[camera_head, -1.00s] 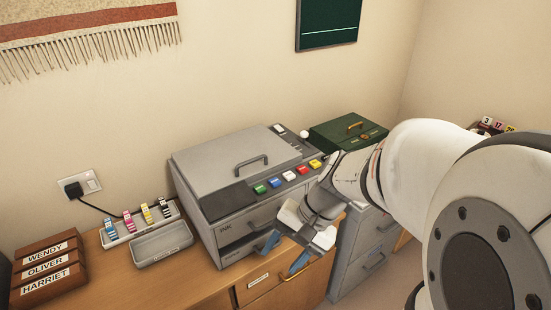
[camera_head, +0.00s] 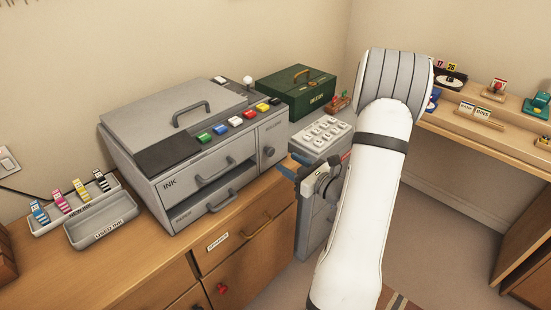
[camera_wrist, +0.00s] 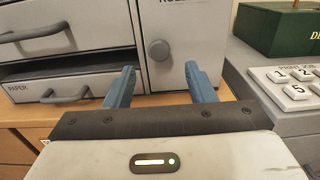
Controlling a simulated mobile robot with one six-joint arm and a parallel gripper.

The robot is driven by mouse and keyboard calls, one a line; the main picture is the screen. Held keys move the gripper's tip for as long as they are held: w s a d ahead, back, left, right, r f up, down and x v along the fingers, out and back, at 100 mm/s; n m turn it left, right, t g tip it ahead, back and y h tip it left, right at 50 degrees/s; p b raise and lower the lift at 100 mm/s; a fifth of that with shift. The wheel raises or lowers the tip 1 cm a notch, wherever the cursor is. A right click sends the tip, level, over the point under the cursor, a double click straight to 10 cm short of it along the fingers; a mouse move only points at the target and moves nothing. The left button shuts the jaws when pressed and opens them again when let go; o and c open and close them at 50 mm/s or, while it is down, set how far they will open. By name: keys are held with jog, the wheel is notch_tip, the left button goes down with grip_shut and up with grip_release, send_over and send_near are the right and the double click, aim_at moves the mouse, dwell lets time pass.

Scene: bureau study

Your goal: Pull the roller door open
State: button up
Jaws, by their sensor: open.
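The roller door (camera_head: 274,134) is a grey panel with a round knob (camera_head: 268,151) at the right end of the printer's front. It looks shut and flush with the printer. In the wrist view the door (camera_wrist: 180,25) is straight ahead, its label partly cut off by the top edge. The knob (camera_wrist: 159,50) shows between and beyond my blue fingertips. My gripper (camera_head: 294,167) is open and empty, in front of the door. In the wrist view my gripper (camera_wrist: 160,80) has one finger on each side of the knob's line, seemingly short of it.
The printer (camera_head: 190,140) stands on a wooden cabinet (camera_head: 150,265). Its ink drawer (camera_head: 215,172) and paper drawer (camera_head: 205,212) are left of the door. A grey cabinet with a keypad (camera_head: 323,133) is close on the right. A green box (camera_head: 297,92) stands behind.

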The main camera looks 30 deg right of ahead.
aim_at(272, 153)
jog(key=x, duration=0.6)
jog(key=shift+c, duration=0.3)
